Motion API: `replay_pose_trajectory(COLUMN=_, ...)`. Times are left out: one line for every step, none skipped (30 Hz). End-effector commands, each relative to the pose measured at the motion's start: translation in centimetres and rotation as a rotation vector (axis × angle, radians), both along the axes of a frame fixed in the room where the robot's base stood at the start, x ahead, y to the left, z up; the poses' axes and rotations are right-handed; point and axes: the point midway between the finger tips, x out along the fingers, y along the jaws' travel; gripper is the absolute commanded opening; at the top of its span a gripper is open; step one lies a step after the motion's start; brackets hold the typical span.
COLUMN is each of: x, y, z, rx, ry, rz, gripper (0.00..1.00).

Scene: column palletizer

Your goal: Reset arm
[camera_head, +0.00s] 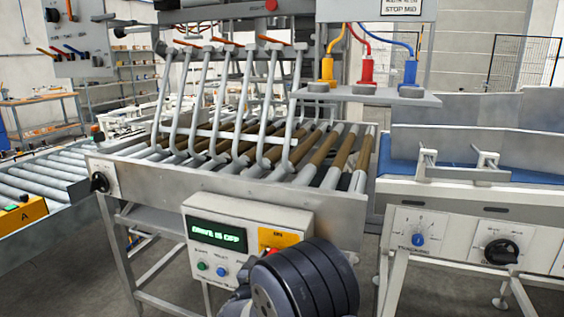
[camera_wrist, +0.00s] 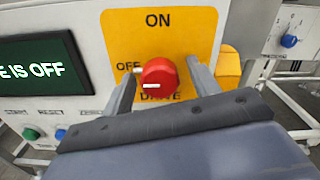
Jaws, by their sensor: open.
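My gripper (camera_wrist: 163,74) is open in the wrist view, with one finger on each side of a red rotary knob (camera_wrist: 158,78). I cannot tell whether either finger touches the knob. The knob sits on a yellow plate (camera_wrist: 195,30) marked ON, OFF and DRIVE, and its white mark points left towards OFF. In the head view my dark arm (camera_head: 305,280) is in front of the control box (camera_head: 225,225) and hides its lower right part and most of the gripper. The box's green display (camera_head: 217,234) reads DRIVE IS OFF.
A roller conveyor (camera_head: 330,165) with bent bars stands behind the box. A blue belt conveyor (camera_head: 485,172) with knobs on its front is at the right. A roller track (camera_head: 45,175) is at the left. Bare floor shows below the frames.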

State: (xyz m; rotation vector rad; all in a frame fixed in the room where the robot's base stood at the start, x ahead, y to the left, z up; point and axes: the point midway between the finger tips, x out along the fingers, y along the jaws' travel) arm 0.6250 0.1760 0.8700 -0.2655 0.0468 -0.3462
Motion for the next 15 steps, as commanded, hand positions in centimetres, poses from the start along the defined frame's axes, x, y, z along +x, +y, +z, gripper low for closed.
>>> replay_pose_trajectory(x=0.00, y=0.00, z=-0.34, rx=0.044, ry=-0.017, rz=-0.001, gripper=0.57)
replay_pose_trajectory(x=0.00, y=0.00, z=-0.33, rx=0.072, ry=-0.027, rz=-0.001, gripper=0.57)
replay_pose_trajectory(x=0.00, y=0.01, z=-0.31, rx=0.109, ry=-0.041, rz=-0.001, gripper=0.57)
replay_pose_trajectory(x=0.00, y=0.01, z=-0.33, rx=0.135, ry=-0.050, rz=0.000, gripper=0.57)
replay_pose_trajectory(x=0.01, y=0.02, z=-0.35, rx=0.161, ry=-0.060, rz=0.000, gripper=0.57)
replay_pose_trajectory(x=0.01, y=0.03, z=-0.34, rx=0.198, ry=-0.073, rz=0.000, gripper=0.57)
replay_pose_trajectory(x=0.01, y=0.03, z=-0.32, rx=0.225, ry=-0.083, rz=0.001, gripper=0.57)
replay_pose_trajectory(x=0.00, y=0.04, z=-0.30, rx=0.253, ry=-0.092, rz=0.001, gripper=0.57)
replay_pose_trajectory(x=0.01, y=0.03, z=-0.28, rx=0.289, ry=-0.106, rz=0.001, gripper=0.57)
replay_pose_trajectory(x=0.01, y=0.03, z=-0.28, rx=0.315, ry=-0.116, rz=0.000, gripper=0.57)
replay_pose_trajectory(x=0.01, y=0.03, z=-0.29, rx=0.342, ry=-0.125, rz=0.000, gripper=0.57)
replay_pose_trajectory(x=0.01, y=0.03, z=-0.28, rx=0.377, ry=-0.138, rz=0.000, gripper=0.57)
replay_pose_trajectory(x=0.01, y=0.03, z=-0.28, rx=0.404, ry=-0.148, rz=0.000, gripper=0.57)
replay_pose_trajectory(x=0.01, y=0.03, z=-0.27, rx=0.431, ry=-0.158, rz=0.000, gripper=0.57)
replay_pose_trajectory(x=0.01, y=0.03, z=-0.24, rx=0.467, ry=-0.171, rz=0.000, gripper=0.57)
